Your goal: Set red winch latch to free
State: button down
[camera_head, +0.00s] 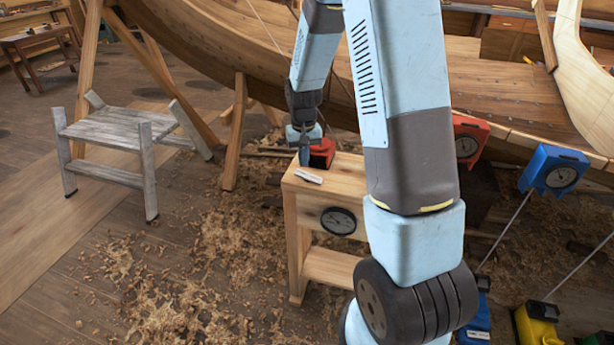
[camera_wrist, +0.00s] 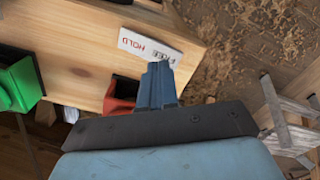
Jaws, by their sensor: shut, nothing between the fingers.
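A red winch (camera_head: 322,153) sits on the wooden bench (camera_head: 345,172), partly hidden behind my gripper and arm. In the wrist view its red body (camera_wrist: 121,93) with a dark part on top shows just left of my fingers. A white label (camera_wrist: 150,47) reading HOLD and FREE lies on the bench; it also shows in the head view (camera_head: 309,176). My gripper (camera_wrist: 158,72) is shut and empty, with its fingertips over the FREE end of the label in the picture. I cannot make out the latch or its setting, nor whether the fingers touch anything.
A green device (camera_wrist: 18,85) is at the left of the wrist view. Another red gauge box (camera_head: 468,138) and a blue one (camera_head: 553,168) stand by the wooden hull (camera_head: 220,45). A grey stool (camera_head: 118,132) is at the left. Shavings cover the floor.

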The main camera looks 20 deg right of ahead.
aim_at(304, 173)
jog(key=shift+f, duration=1.8)
dwell(1.1)
jog(key=shift+r, duration=3.55)
jog(key=s+r+t, duration=0.1)
jog(key=s+r, duration=0.5)
jog(key=r, duration=0.3)
jog(key=s+r+t, duration=0.2)
jog(key=s+r, duration=0.3)
jog(key=r, duration=0.3)
jog(key=s+r+t, duration=0.1)
jog(key=s+r, duration=0.1)
jog(key=s, duration=0.3)
jog(key=s+r, duration=0.3)
jog(key=s, duration=0.3)
jog(key=s+r+n+t, duration=0.1)
jog(key=s+r, duration=0.2)
jog(key=s, duration=0.3)
jog(key=shift+s+a+t, duration=0.25)
jog(key=shift+t, duration=0.05)
